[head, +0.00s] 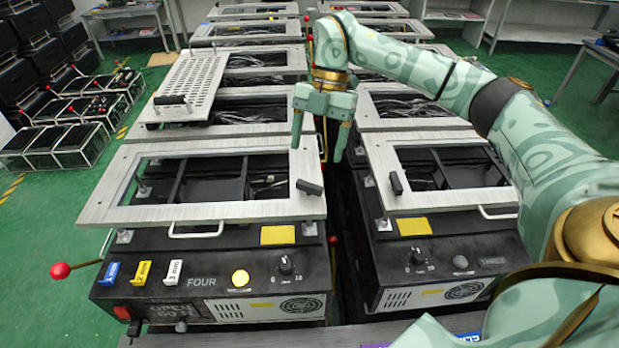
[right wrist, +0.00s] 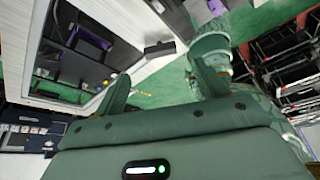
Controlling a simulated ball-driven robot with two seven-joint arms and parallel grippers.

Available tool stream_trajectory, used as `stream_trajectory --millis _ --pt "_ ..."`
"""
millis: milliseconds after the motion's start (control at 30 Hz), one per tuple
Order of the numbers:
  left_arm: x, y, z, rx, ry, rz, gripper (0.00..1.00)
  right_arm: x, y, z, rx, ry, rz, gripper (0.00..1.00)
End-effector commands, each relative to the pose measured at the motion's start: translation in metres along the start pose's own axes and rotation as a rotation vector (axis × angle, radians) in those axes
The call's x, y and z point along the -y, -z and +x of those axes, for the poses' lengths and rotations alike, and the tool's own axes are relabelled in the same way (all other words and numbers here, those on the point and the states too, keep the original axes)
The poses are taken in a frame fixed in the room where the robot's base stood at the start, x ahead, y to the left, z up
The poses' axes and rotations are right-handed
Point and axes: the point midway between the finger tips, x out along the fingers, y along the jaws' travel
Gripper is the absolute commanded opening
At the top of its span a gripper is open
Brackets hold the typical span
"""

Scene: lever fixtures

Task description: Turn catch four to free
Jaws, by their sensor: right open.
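Fixture FOUR (head: 202,281) is the black box at the front left, with a pale metal frame (head: 130,215) over its top. Its catch (head: 309,187), a small dark bar, lies nearly crosswise on the frame's front right corner. My right gripper (head: 318,145) points down beyond that catch, near the frame's right side. Its fingers are apart, with nothing between them, and do not appear to touch the catch. In the right wrist view the open fingers (right wrist: 160,82) show below a dark bar on a pale frame; I cannot tell which catch it is. My left gripper is not in view.
Fixture THREE (head: 437,285) stands to the right across a narrow gap, with its own dark catch (head: 396,183) pointing lengthwise. A red-knobbed lever (head: 60,271) sticks out left of FOUR. More framed fixtures stand behind.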

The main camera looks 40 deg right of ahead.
Motion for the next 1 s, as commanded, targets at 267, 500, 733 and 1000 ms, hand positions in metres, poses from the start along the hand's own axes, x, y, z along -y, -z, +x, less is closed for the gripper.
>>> stream_trajectory --millis 267,500,733,1000 --pt "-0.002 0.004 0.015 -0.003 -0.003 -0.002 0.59 0.000 -0.001 0.060 -0.002 0.002 0.000 0.73" --pt "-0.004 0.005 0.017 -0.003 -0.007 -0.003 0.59 0.000 0.000 0.076 0.001 -0.001 0.000 0.73" --pt "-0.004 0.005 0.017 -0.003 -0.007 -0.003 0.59 0.000 0.000 0.076 0.001 -0.002 0.000 0.73" --pt "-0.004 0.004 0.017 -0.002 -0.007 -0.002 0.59 0.000 0.000 0.076 0.001 -0.001 0.000 0.28"
